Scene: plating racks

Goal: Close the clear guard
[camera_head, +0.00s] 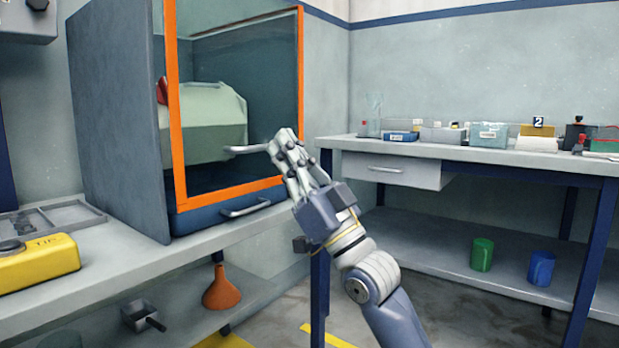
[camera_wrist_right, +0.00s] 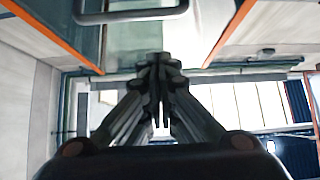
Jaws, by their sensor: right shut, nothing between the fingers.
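The clear guard (camera_head: 270,95) is a see-through panel in an orange frame on the front of a grey cabinet at the left. A pale bar handle (camera_head: 247,150) is on the guard's lower part; a handle bar also shows at the top of the right wrist view (camera_wrist_right: 130,16). My right gripper (camera_head: 282,138) is shut and empty, its fingertips beside the right end of the handle in the head view. I cannot tell whether they touch it. The fingers (camera_wrist_right: 160,65) are together in the wrist view. My left gripper is out of view.
A pale green covered shape (camera_head: 215,115) is behind the guard. A blue drawer (camera_head: 220,213) with its own handle is below. An orange funnel (camera_head: 221,290) stands on the lower shelf. A side bench (camera_head: 470,155) with boxes stands at the right.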

